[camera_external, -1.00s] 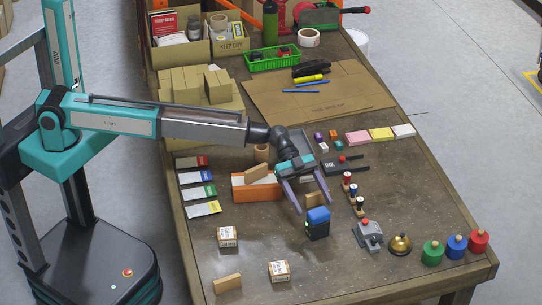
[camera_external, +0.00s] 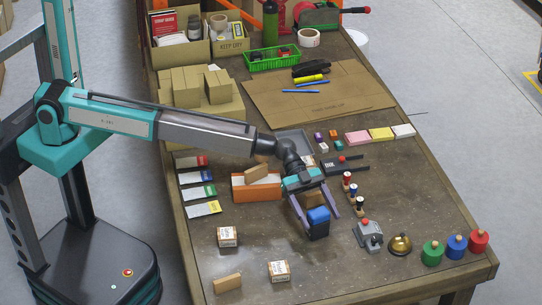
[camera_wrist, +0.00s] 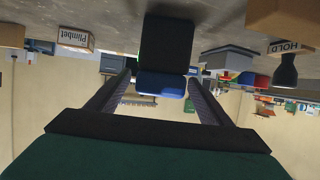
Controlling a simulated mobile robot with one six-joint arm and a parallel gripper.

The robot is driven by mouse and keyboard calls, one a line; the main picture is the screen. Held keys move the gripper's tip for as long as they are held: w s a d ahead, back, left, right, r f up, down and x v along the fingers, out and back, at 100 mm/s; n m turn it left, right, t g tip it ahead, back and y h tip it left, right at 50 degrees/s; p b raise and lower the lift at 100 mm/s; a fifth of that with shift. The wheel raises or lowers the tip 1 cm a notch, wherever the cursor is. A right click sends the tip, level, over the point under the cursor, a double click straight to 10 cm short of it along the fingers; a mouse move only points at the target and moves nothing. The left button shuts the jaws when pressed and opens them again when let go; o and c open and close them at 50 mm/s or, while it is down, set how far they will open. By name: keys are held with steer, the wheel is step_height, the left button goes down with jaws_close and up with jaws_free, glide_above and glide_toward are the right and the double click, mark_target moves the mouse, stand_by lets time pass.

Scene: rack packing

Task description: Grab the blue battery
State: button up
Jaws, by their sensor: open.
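The blue battery (camera_external: 318,216) stands on the table, a dark block with a blue top. My gripper (camera_external: 318,224) is open, and its two fingers reach down on either side of the battery in the external view. In the wrist view the battery (camera_wrist: 163,70) appears upside down between the far ends of the fingers (camera_wrist: 158,85), dark with a blue cap. Clear gaps show between it and both fingers there, so it is not gripped.
An orange-sided box (camera_external: 256,191) with a cardboard piece in it stands left of my gripper. Several stamps (camera_external: 353,190) stand close to the right, with a grey device (camera_external: 368,236) and a brass bell (camera_external: 400,244) farther right. Bare table lies in front.

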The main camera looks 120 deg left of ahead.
steer(key=c, duration=1.5)
steer(key=shift+o, duration=0.2)
steer(key=shift+r, duration=0.15)
steer(key=shift+r+b, duration=1.5)
steer(key=shift+r, duration=3.4)
